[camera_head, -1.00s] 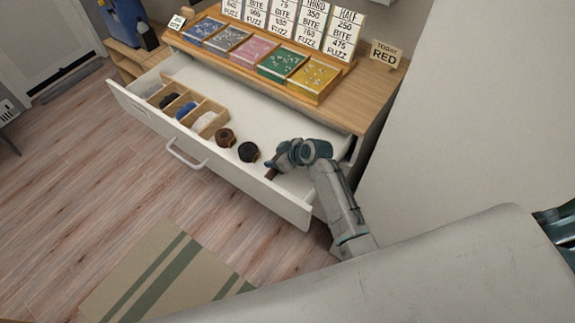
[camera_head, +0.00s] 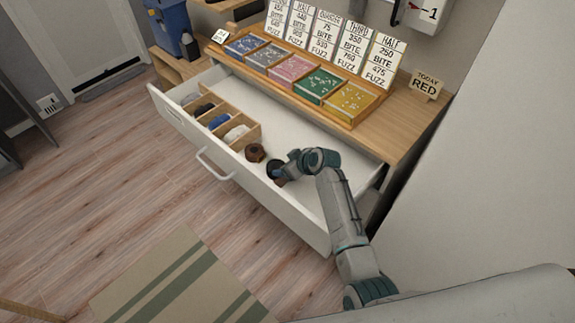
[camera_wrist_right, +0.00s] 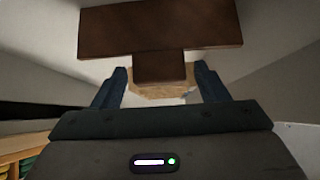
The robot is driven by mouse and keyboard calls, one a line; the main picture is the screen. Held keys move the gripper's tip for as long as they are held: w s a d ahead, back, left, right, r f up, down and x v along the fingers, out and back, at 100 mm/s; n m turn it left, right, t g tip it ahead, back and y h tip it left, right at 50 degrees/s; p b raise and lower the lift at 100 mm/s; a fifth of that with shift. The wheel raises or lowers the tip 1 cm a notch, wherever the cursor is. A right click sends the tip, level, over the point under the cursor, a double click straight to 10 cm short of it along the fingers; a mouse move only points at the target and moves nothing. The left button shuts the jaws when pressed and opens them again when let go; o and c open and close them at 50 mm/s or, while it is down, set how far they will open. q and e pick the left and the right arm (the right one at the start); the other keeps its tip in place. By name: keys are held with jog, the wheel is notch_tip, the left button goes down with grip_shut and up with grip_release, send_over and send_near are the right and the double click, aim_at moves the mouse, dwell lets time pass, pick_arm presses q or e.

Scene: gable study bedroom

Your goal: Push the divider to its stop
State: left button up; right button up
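The open white drawer (camera_head: 305,203) has a wooden divider (camera_head: 247,141) at the right end of its compartments. My right gripper (camera_head: 284,168) reaches into the drawer, to the right of that divider and apart from it. In the right wrist view, a dark brown T-shaped piece (camera_wrist_right: 160,28) has its stem between my two fingers (camera_wrist_right: 162,85). A pale, rough-edged patch (camera_wrist_right: 190,92) shows behind the stem. My left gripper is out of view.
A brown roll (camera_head: 255,152) lies between divider and gripper. A black roll (camera_head: 273,167) lies at the gripper, partly hidden. Compartments hold dark, blue and white items. Colored trays (camera_head: 318,86) and signs stand on the wooden top (camera_head: 405,122). A pale wall borders the right.

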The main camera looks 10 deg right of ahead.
jog(key=shift+s+d+r, duration=0.1)
jog(key=b+v, duration=0.1)
jog(key=v, duration=0.9)
jog(key=shift+s+r+b, duration=0.15)
jog(key=shift+s+b, duration=0.05)
jog(key=shift+b, duration=0.1)
jog(key=shift+d, duration=0.1)
